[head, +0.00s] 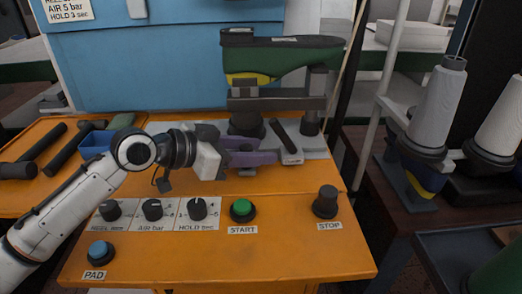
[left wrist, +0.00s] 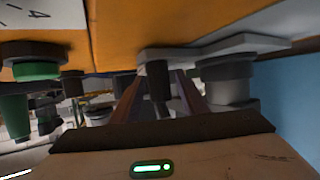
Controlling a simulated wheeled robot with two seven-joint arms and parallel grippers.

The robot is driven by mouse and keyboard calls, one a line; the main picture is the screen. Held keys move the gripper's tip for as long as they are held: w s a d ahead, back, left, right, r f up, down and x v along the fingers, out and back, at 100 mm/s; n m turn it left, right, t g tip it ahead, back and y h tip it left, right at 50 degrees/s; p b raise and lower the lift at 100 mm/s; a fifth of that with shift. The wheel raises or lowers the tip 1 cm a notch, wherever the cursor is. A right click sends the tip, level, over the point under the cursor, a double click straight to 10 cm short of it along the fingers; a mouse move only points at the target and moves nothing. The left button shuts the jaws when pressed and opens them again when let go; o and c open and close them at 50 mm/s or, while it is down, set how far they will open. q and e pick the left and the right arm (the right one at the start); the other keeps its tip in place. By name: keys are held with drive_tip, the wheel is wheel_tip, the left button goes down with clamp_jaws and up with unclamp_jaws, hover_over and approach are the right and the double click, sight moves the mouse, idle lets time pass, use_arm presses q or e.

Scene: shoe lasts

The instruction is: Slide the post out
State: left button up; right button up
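A green shoe last (head: 285,58) with a black sole on top and a yellow patch sits over a grey fixture (head: 275,103). A dark upright post (head: 310,105) stands under its right part. A slanted black lever (head: 284,137) rises from the pale base plate in front of it. My left gripper (head: 277,152), with purple fingers, points right at the lever from the left and is open. In the left wrist view its fingers (left wrist: 160,100) lie either side of a dark upright handle (left wrist: 156,80), with gaps visible; I cannot tell if they touch it. My right gripper is not in view.
The orange console (head: 200,262) carries a green START button (head: 242,209), a STOP knob (head: 326,203), a blue PAD button (head: 100,252) and dials in front of my arm. Grey cones (head: 438,105) stand on the right. A blue panel (head: 165,60) closes the back.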

use_arm(q)
drive_tip(key=shift+w+d+f, duration=0.25)
drive_tip(key=shift+w+d, duration=0.1)
drive_tip(key=shift+d, duration=0.25)
drive_tip(key=shift+w, duration=0.1)
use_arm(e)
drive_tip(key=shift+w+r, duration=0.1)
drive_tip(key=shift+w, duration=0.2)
